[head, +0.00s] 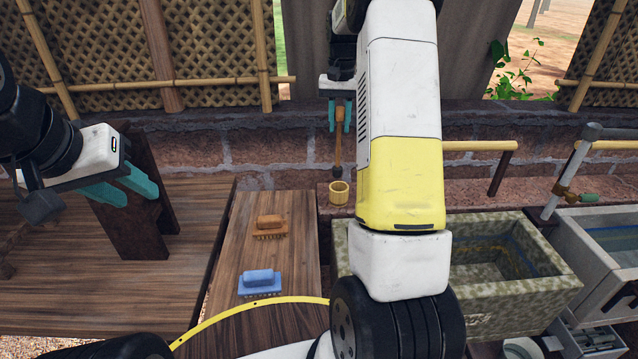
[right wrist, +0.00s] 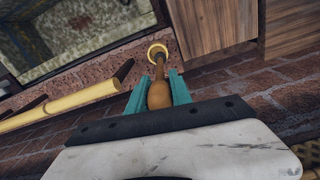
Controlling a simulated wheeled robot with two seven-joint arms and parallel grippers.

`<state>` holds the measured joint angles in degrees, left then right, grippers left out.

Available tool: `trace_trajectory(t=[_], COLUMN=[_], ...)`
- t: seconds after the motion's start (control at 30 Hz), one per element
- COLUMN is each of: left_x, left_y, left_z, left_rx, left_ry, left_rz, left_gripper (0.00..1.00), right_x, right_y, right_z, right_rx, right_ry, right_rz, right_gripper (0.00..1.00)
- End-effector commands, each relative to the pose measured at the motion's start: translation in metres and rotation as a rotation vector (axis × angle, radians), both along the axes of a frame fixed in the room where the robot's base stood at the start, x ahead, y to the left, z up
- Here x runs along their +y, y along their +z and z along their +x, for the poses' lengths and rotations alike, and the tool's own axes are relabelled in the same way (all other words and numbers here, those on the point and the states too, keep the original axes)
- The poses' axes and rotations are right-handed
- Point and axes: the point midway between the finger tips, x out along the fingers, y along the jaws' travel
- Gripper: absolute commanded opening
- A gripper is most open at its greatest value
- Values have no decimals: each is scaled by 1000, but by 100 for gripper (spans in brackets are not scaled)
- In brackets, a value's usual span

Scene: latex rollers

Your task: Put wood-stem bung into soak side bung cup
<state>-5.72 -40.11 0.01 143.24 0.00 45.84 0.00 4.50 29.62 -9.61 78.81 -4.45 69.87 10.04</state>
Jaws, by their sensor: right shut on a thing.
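The wood-stem bung (head: 338,140) hangs upright in my right gripper (head: 340,116), stem up and dark plug end down. The gripper's teal fingers are shut on its wooden stem; the stem also shows between the fingers in the right wrist view (right wrist: 159,95). Below it the small round bamboo cup (head: 339,194) stands on the stone ledge. The plug end appears just above the cup's rim and a little apart from it in the head view. In the right wrist view the cup's ring (right wrist: 157,49) shows beyond the bung. My left gripper (head: 135,190) is open and empty at the left.
A wooden table (head: 240,215) holds a brown brush (head: 269,222) and a blue brush (head: 259,278). A stone basin (head: 470,300) stands to the right, with a grey sink (head: 590,262) and a tap beyond. A bamboo rail (head: 480,146) sticks out along the wall.

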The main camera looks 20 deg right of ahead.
Motion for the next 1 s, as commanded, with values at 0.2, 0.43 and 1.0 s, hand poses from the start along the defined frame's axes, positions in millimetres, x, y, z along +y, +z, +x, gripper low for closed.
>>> trace_trajectory(t=[0.2, 0.43, 1.0], left_x=[0, 0, 0], left_y=[0, 0, 0], left_z=[0, 0, 0], left_rx=[0, 0, 0], left_ry=[0, 0, 0], left_rz=[0, 0, 0], left_gripper=[36, 36, 36], right_x=[-10, -9, -9], right_y=[-31, -56, -97], right_z=[0, 1, 1], right_rx=[6, 4, 1], right_ry=[-4, -3, -4], right_rz=[1, 1, 0], right_gripper=[0, 0, 0])
